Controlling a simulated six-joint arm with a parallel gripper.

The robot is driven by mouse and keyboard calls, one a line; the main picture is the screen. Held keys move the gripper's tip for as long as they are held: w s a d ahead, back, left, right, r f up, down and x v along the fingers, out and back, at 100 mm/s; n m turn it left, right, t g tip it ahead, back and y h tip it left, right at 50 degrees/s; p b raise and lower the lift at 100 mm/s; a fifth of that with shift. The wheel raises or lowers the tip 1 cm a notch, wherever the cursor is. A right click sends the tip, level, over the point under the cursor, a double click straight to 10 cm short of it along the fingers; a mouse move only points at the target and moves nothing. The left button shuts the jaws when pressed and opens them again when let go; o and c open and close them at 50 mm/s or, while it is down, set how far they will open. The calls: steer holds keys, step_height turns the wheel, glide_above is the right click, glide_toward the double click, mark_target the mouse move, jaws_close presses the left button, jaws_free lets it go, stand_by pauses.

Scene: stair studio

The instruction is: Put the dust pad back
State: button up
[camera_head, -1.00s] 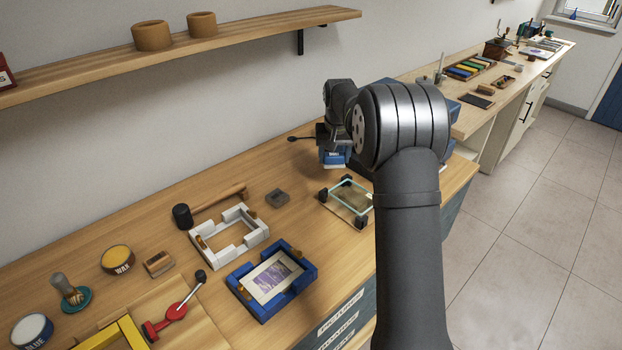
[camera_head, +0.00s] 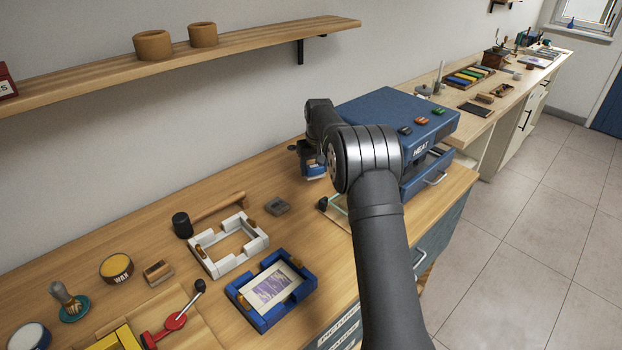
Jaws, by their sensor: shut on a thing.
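My gripper (camera_head: 314,166) is at the back of the bench, in front of the wall and left of the blue heat box. It is shut on a small blue thing with a pale part (camera_head: 315,171), which appears to be the dust pad. The jaws and wrist cover part of it. I cannot tell whether it touches the bench. A glass pane on a board with black corner blocks (camera_head: 330,210) lies just in front of the gripper, mostly hidden by my arm.
A blue heat box (camera_head: 375,108) with an open drawer (camera_head: 425,178) stands right of my arm. A shelf (camera_head: 260,36) hangs above.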

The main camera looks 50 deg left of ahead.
mark_target(311, 187)
steer(key=shift+s+a+f, duration=0.3)
steer(key=shift+a+f, duration=0.1)
steer(key=shift+a, duration=0.15)
steer(key=shift+f, duration=1.95)
steer(key=shift+f, duration=0.15)
steer(key=o, duration=0.9)
steer(key=r, duration=0.4)
steer(key=d+r, duration=0.1)
steer(key=r, duration=0.7)
steer(key=shift+s+d+r, duration=0.1)
steer(key=shift+s+d, duration=0.2)
steer(key=shift+d, duration=0.05)
